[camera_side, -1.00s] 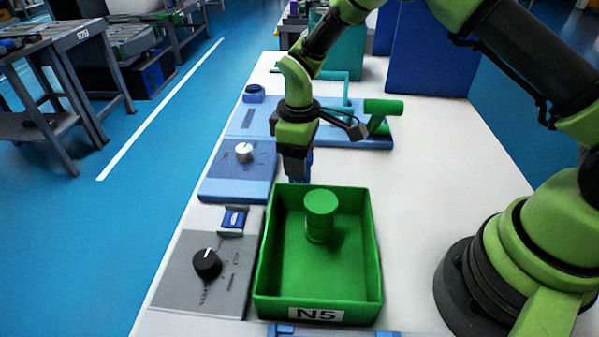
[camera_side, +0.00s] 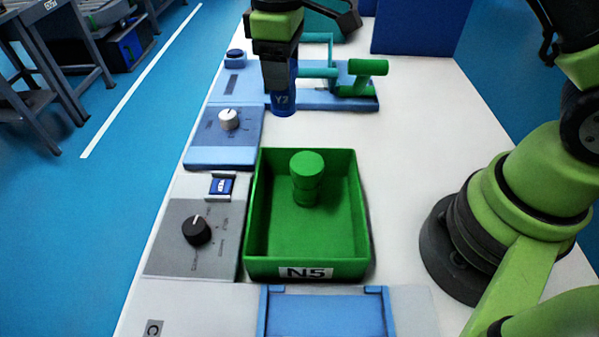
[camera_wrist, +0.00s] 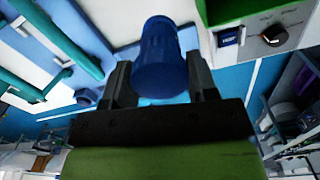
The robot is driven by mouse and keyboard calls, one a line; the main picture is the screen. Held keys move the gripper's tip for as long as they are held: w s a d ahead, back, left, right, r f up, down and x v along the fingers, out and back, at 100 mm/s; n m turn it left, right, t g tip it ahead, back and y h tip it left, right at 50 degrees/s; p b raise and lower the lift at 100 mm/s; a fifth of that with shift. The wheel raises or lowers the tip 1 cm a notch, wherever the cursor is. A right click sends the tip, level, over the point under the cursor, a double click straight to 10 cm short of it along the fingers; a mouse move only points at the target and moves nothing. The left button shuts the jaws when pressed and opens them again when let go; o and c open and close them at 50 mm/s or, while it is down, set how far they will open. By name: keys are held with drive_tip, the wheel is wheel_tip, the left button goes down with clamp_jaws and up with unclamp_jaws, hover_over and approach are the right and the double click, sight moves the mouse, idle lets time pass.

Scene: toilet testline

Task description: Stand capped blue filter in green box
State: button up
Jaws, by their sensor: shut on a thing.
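My gripper (camera_side: 281,84) is shut on a blue cylindrical filter (camera_side: 284,104) marked Y2. The filter hangs upright below the fingers, behind the green box in the side view and clear of its back wall. In the wrist view the filter (camera_wrist: 160,55) sits between the two dark fingers. I cannot make out a separate cap on it. The green box (camera_side: 307,268), labelled N5, stands open on the white table. A green cylinder (camera_side: 306,180) with a wider round top stands upright inside it, toward the back. The front part of the box floor is bare.
A blue fixture with a green handle (camera_side: 367,68) and teal bars lies behind. Left are a blue panel with a silver knob (camera_side: 229,119) and a grey panel with a black knob (camera_side: 197,230). A blue frame (camera_side: 325,312) lies in front. White table is free right of the box.

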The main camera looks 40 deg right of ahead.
drive_tip(key=r, duration=0.5)
drive_tip(key=shift+s+a+r, duration=0.15)
drive_tip(key=shift+a+r, duration=0.1)
drive_tip(key=shift+r, duration=0.15)
drive_tip(key=s+a+n, duration=0.6)
drive_tip(key=s+n, duration=0.1)
drive_tip(key=s, duration=0.2)
drive_tip(key=s+a+n, duration=0.5)
drive_tip(key=s+n, duration=0.2)
drive_tip(key=s, duration=0.2)
drive_tip(key=shift+w+f, duration=0.2)
drive_tip(key=shift+f, duration=3.65)
drive_tip(key=shift+w+f, duration=0.2)
drive_tip(key=shift+f, duration=3.6)
drive_tip(key=shift+f, duration=0.15)
drive_tip(key=o, duration=0.9)
drive_tip(key=shift+o, duration=0.2)
